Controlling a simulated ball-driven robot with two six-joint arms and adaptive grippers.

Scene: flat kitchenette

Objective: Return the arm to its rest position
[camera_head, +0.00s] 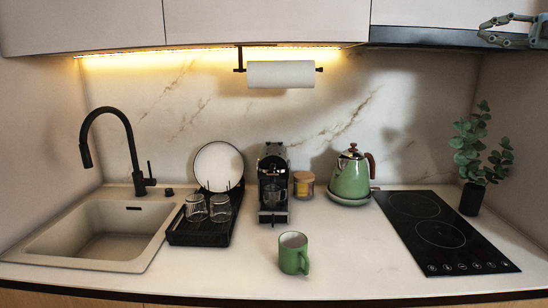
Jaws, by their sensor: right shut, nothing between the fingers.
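My right gripper (496,31) shows at the top right edge of the head view, in front of the dark range hood. It is shut and empty, high above the counter and apart from everything on it. Only the gripper and a bit of its wrist are in view; the rest of the right arm is outside the picture. My left gripper is not in view.
A green mug (293,253) stands alone near the counter's front. Behind are a coffee machine (273,180), a jar (303,184), a green kettle (350,178) and a drying rack (190,235). The cooktop (440,234) is bare; a plant (471,197) stands beside it.

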